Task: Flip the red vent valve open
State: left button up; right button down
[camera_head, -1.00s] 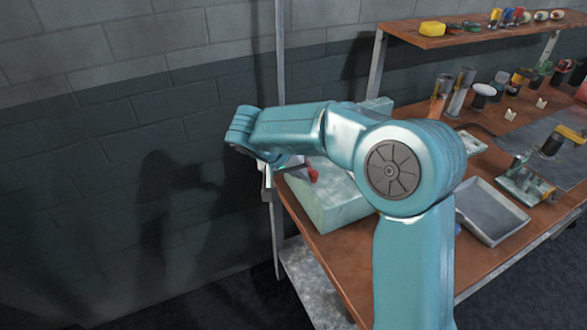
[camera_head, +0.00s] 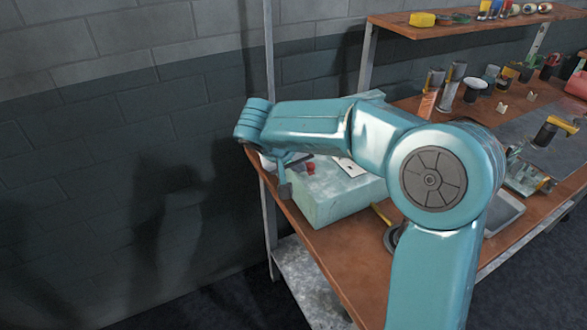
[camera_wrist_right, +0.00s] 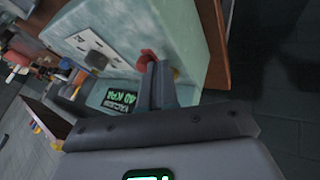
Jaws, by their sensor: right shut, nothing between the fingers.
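The red vent valve (camera_head: 311,168) is a small red piece at the top left part of the pale teal box (camera_head: 335,206) on the bench. In the right wrist view the red valve (camera_wrist_right: 148,56) is just beyond the fingertips, partly hidden by them. My right gripper (camera_head: 285,188) is at the left side of the box. In the wrist view my right gripper (camera_wrist_right: 158,68) is shut and empty, its tips close to the valve. I cannot tell whether they touch it. My left gripper is out of view.
A green display reading 40 kPa (camera_wrist_right: 119,101) and a white socket plate (camera_wrist_right: 92,47) are on the box. Bottles and tools crowd the back of the bench (camera_head: 330,262). A grey tray (camera_head: 505,213) lies to the right. A shelf (camera_head: 450,23) hangs behind.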

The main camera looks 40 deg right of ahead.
jog(key=n+b, duration=0.1)
jog(key=s+d+n+t+b, duration=0.1)
jog(key=shift+s+d+f+n+t+y, duration=0.2)
jog(key=shift+d+n+t+y, duration=0.1)
jog(key=shift+n, duration=0.1)
jog(key=n, duration=0.1)
jog(key=d+n+t+b, duration=0.1)
jog(key=shift+s+d+r+n+y, duration=0.1)
jog(key=shift+s+d+n+y, duration=0.2)
jog(key=shift+s+y, duration=0.1)
jog(key=shift+s+d+b, duration=0.1)
jog(key=shift+d+b, duration=0.45)
jog(key=shift+d, duration=0.8)
jog(key=shift+r, duration=0.1)
